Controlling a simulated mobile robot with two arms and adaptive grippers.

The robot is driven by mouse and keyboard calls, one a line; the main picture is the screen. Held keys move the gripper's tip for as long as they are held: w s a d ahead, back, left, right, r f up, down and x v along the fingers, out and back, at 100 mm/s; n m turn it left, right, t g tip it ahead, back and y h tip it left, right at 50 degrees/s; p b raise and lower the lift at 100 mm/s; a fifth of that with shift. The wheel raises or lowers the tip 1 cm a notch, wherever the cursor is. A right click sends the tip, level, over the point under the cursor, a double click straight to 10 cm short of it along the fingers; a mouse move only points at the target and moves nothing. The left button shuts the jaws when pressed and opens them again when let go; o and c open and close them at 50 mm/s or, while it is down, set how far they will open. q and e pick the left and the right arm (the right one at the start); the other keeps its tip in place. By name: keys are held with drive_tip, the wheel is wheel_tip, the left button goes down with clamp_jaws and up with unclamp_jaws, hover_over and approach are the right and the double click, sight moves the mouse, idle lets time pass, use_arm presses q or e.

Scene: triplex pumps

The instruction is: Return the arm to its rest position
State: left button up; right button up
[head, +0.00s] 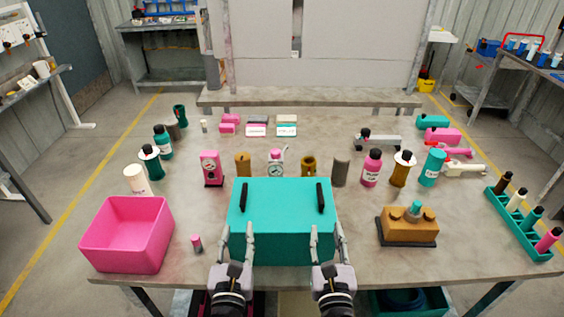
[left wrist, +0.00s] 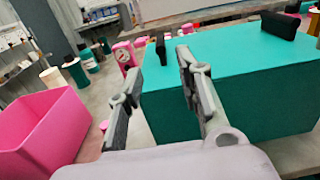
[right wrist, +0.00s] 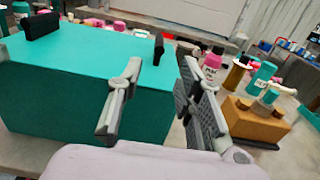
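My left gripper (head: 236,250) is open and empty at the front left of a teal box (head: 282,202) with two black handles on its top. In the left wrist view the left gripper's (left wrist: 155,95) fingers stand apart, one of them in front of the box's near side. My right gripper (head: 328,246) is open and empty at the front right of the box. Whether any finger touches the box I cannot tell. Both arms reach in from the table's front edge.
A brown block (head: 407,228) and a teal rack (head: 522,222) are right. Several bottles and gauges line up behind the box. The table (head: 350,265) is bare at front right.

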use_arm(q)
drive_tip(key=shift+a, duration=0.1)
